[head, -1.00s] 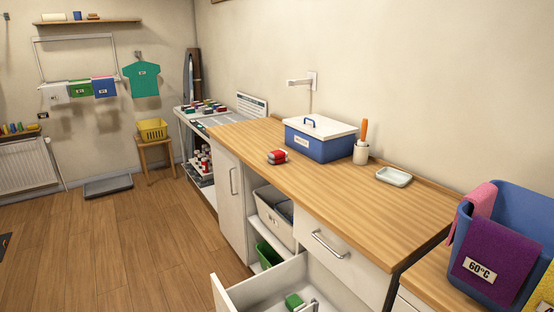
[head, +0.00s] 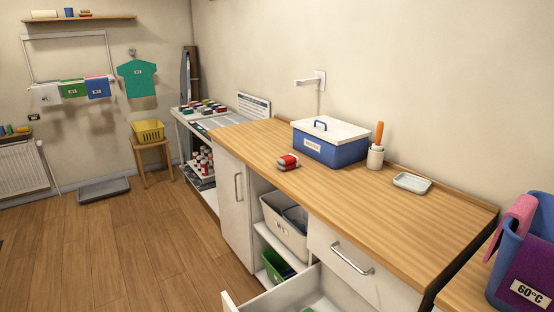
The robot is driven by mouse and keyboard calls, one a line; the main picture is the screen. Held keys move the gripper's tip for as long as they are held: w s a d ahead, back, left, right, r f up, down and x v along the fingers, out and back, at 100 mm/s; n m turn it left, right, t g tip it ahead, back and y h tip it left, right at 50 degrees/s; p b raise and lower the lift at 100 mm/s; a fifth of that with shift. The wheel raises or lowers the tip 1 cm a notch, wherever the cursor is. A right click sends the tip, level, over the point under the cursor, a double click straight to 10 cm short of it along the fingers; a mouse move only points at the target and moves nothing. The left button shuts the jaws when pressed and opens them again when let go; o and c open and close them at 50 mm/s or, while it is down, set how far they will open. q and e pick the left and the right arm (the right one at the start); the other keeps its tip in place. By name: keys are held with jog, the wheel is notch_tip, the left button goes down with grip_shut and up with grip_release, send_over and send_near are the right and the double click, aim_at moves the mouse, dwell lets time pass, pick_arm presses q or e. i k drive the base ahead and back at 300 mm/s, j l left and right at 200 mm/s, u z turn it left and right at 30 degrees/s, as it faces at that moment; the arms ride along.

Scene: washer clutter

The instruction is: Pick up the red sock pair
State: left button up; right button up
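In the head view, a small red folded bundle with a pale band, which looks like the red sock pair (head: 288,162), lies on the wooden countertop (head: 330,195) near its front edge. It sits in front of and to the left of a blue box with a white lid (head: 330,141). Neither of my grippers shows in the view.
An open drawer (head: 285,298) juts out below the counter. A white cup with an orange-handled tool (head: 375,157) and a pale dish (head: 412,183) stand on the counter. A blue basket (head: 535,240) is at the right. The wooden floor at the left is mostly clear.

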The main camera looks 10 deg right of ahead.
aim_at(286, 163)
jog(key=i+j+z, duration=0.4)
jog(key=i+j, duration=0.25)
jog(key=i+j+z, duration=0.2)
jog(key=j, duration=0.25)
jog(key=i+j+z, duration=0.25)
jog(key=i+j, duration=0.1)
jog(key=j, duration=0.1)
